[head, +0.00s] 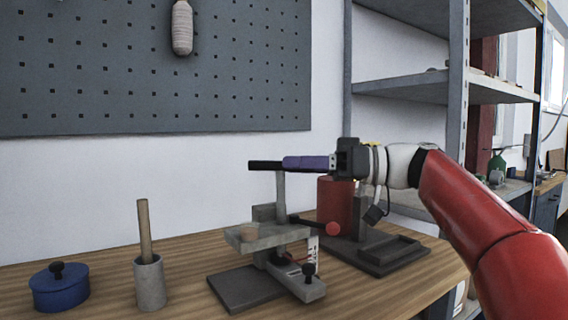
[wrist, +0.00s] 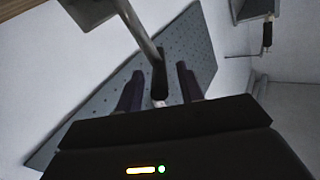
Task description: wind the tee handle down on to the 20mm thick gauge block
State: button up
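The tee handle has a grey upright shaft (head: 281,188) and a dark crossbar (head: 265,165) on top of a grey clamp fixture (head: 272,236). My gripper (head: 286,162) is level with the crossbar, its purple fingers reaching in from the right. In the wrist view, a black grip on a metal rod (wrist: 159,80) lies between my two fingers (wrist: 160,85), with a gap on each side. The fingers are apart. A small tan piece (head: 248,232) is at the fixture's left arm; I cannot tell whether it is the gauge block.
A red-balled lever (head: 333,229) and a black knob (head: 308,269) stick out of the fixture. A red cylinder (head: 335,200) and a dark tray (head: 385,255) stand behind right. A blue lidded pot (head: 59,289) and a grey cup holding a rod (head: 149,285) stand left.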

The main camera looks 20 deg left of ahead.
jog(key=shift+s+a, duration=0.25)
jog(key=shift+a, duration=0.95)
grip_shut()
jog(key=shift+f+m+t+b, duration=0.2)
jog(key=shift+m+t+b, duration=0.15)
jog(key=shift+b, duration=0.2)
